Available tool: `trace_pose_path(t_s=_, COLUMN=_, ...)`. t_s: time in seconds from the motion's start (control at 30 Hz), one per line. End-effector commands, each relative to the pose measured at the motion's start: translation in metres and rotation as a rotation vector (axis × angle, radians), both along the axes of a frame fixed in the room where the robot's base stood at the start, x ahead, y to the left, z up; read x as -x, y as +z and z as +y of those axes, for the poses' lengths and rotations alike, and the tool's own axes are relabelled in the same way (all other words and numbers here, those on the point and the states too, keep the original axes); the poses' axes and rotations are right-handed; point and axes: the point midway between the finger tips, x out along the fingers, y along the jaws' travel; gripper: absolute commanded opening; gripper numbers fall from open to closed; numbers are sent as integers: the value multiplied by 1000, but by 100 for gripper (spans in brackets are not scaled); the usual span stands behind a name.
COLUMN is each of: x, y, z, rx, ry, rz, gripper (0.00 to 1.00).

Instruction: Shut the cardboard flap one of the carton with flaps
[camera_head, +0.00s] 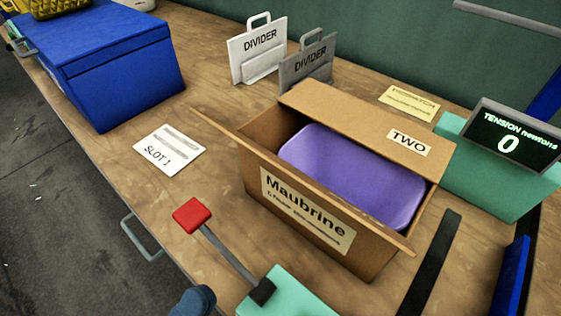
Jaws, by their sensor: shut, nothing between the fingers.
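The carton (375,262) is an open brown cardboard box with a "Maubrine" label on its near side. A purple rounded block (350,175) sits inside and shows between the flaps. My gripper is not in view.
A lever with a red knob (192,214) rises from a teal block (290,295) in front of the carton. A black strap (432,262) and a tension display reading 0 (510,138) are at right. A blue box (110,65) and two dividers (258,52) stand behind.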

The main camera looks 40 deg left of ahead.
Motion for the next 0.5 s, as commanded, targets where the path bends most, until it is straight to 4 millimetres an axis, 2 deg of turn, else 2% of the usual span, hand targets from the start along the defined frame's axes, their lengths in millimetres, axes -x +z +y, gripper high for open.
trace_pose_path(t_s=0.17, x=-2, y=7, z=1, rx=-7, ry=-2, rz=-13, gripper=0)
trace_pose_path(t_s=0.27, x=-11, y=16, z=0, rx=-8, ry=-3, rz=-12, gripper=0)
trace_pose_path(t_s=0.5, x=-47, y=45, z=-3, rx=-7, ry=-4, rz=-12, gripper=0)
